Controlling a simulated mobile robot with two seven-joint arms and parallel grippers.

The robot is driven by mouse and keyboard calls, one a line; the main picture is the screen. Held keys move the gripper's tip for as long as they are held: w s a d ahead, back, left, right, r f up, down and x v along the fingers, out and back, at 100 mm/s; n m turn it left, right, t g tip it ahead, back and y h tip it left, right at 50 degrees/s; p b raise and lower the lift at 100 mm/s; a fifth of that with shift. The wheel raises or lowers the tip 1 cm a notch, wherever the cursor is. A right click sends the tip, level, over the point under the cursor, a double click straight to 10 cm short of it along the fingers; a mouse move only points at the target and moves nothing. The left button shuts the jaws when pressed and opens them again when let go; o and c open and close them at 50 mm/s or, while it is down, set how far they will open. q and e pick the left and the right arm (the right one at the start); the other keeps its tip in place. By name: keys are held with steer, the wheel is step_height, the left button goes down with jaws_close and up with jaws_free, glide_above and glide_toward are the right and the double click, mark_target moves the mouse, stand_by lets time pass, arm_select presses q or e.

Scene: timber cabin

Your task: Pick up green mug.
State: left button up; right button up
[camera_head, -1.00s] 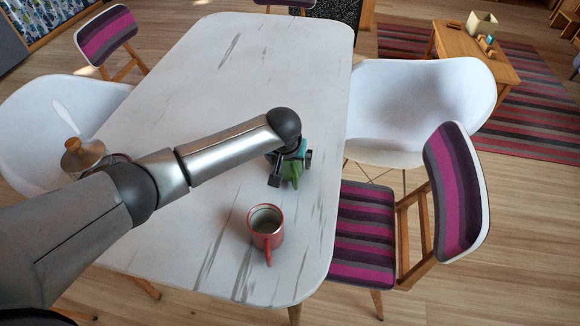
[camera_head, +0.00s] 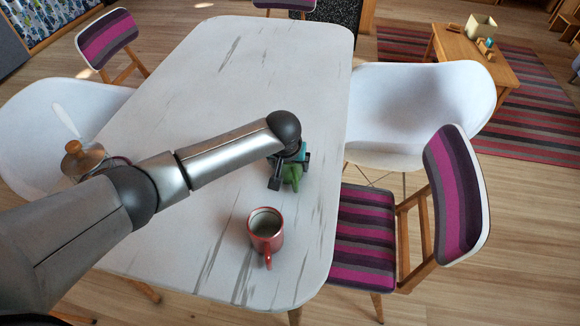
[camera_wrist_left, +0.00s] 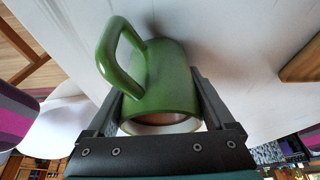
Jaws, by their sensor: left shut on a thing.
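The green mug (camera_wrist_left: 168,80) fills the middle of the left wrist view, its handle toward the upper left. My left gripper (camera_wrist_left: 162,108) has one finger on each side of the mug and is shut on it. In the head view, a small part of the green mug (camera_head: 292,174) shows at my left gripper (camera_head: 287,180), above the right side of the white table (camera_head: 215,120). My forearm and wrist hide most of it. I cannot tell whether the mug touches the table. My right gripper is not in view.
A red mug (camera_head: 265,232) stands on the table just nearer than my left gripper. A glass jar with a wooden lid (camera_head: 84,158) is at the left edge. Chairs surround the table, including a striped one (camera_head: 365,240) at the right. The far tabletop is clear.

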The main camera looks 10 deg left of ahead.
arm_select(q)
jaws_close()
steer(key=shift+r, duration=0.2)
step_height(320, 180, up, 20)
steer(key=p, duration=0.5)
steer(key=shift+f, duration=0.25)
stand_by(0.7)
steer(key=shift+r, duration=0.1)
steer(key=shift+r, duration=0.1)
steer(key=s+a+r, duration=0.5)
steer(key=s+r, duration=0.3)
steer(key=s, duration=0.2)
steer(key=shift+s+r, duration=0.15)
steer(key=shift+r, duration=0.2)
